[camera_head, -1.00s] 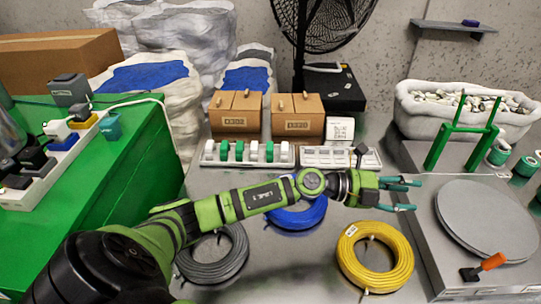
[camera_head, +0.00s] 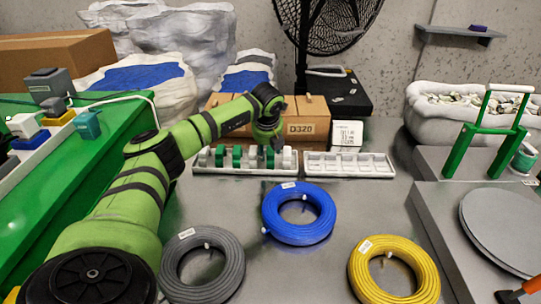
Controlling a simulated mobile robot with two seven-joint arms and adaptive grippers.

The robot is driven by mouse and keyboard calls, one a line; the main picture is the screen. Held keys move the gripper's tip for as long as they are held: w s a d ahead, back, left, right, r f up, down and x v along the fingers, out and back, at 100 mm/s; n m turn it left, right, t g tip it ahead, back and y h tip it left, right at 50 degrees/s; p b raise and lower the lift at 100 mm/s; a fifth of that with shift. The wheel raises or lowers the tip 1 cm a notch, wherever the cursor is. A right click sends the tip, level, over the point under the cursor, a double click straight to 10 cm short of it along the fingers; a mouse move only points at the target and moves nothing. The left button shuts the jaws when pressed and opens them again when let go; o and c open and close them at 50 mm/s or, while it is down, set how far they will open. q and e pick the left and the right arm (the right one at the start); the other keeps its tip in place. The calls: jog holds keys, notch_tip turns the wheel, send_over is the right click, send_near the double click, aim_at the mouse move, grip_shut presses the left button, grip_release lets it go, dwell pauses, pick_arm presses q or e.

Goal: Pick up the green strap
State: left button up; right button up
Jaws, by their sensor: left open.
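A white rack (camera_head: 245,170) lies on the metal table with several small green and white pieces upright in its slots. A green piece (camera_head: 237,157) stands near its middle; I take the green ones to be the straps, but they are too small to be sure. My left gripper (camera_head: 270,146) is over the right part of this rack, pointing down, and is open. Its fingertips are close to a green piece there; I cannot tell whether they touch it. My own wrist partly hides that spot. My right gripper is not in view.
A blue cable coil (camera_head: 328,214), a grey coil (camera_head: 172,262) and a yellow coil (camera_head: 425,262) lie in front. An empty-looking white tray (camera_head: 350,166) is right of the rack. Cardboard boxes (camera_head: 308,107) stand behind. A green frame (camera_head: 458,150) stands at right.

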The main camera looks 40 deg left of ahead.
aim_at(268, 152)
pick_arm(q)
jog(key=shift+x, duration=1.6)
jog(key=shift+d, duration=0.1)
jog(key=c, duration=0.6)
jog(key=shift+r, duration=0.2)
